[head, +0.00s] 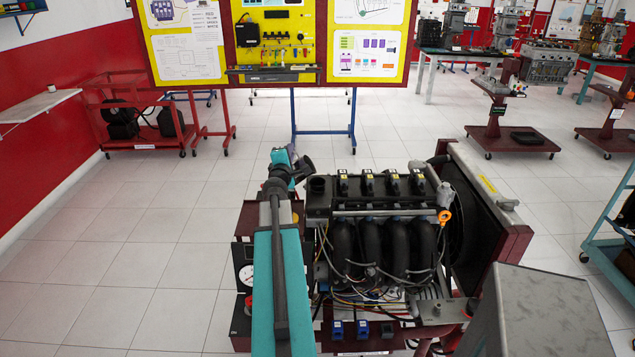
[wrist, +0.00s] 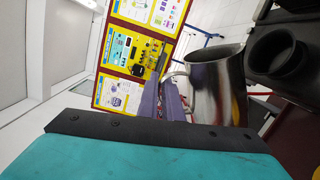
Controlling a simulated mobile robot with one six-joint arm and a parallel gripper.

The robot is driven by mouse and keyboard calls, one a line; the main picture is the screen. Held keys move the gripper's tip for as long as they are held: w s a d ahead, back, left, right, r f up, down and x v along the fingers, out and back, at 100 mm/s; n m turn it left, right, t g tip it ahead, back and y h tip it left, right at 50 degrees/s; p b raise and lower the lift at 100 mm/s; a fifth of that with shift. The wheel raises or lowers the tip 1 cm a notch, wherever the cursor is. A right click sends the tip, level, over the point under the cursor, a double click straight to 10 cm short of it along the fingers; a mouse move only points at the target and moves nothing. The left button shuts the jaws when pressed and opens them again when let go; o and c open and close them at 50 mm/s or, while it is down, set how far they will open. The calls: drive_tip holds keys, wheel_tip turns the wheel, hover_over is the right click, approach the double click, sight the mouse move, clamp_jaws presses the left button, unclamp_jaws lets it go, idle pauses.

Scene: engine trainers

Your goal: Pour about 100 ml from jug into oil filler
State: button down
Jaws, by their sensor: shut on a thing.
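A shiny metal jug (wrist: 217,88) fills the middle of the wrist view, and its dark shape also shows in the head view (head: 303,168). My gripper (wrist: 172,98) is shut on its curved handle (wrist: 178,76). The oil filler is a black round cup with an open mouth (wrist: 275,55), on the engine's left end in the head view (head: 318,185). The jug is above and beside it. I see no liquid, and the inside of the jug is hidden.
The engine (head: 385,235) with black intake pipes sits on a red stand, with a radiator (head: 490,190) at its right. A grey metal box (head: 545,315) stands at the front right. A yellow training board (head: 275,50) is behind.

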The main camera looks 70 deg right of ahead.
drive_tip(key=shift+s+d+r+m, duration=0.2)
drive_tip(key=shift+s+r+m, duration=0.45)
drive_tip(key=shift+m, duration=0.2)
drive_tip(key=shift+s+d+r+m, duration=0.15)
drive_tip(key=shift+s+r+m, duration=0.4)
drive_tip(key=shift+m, duration=0.3)
idle(4.0)
drive_tip(key=shift+s+d+f+m+p, duration=0.25)
drive_tip(key=shift+f+m+p, duration=0.05)
drive_tip(key=shift+f+m, duration=0.1)
idle(1.7)
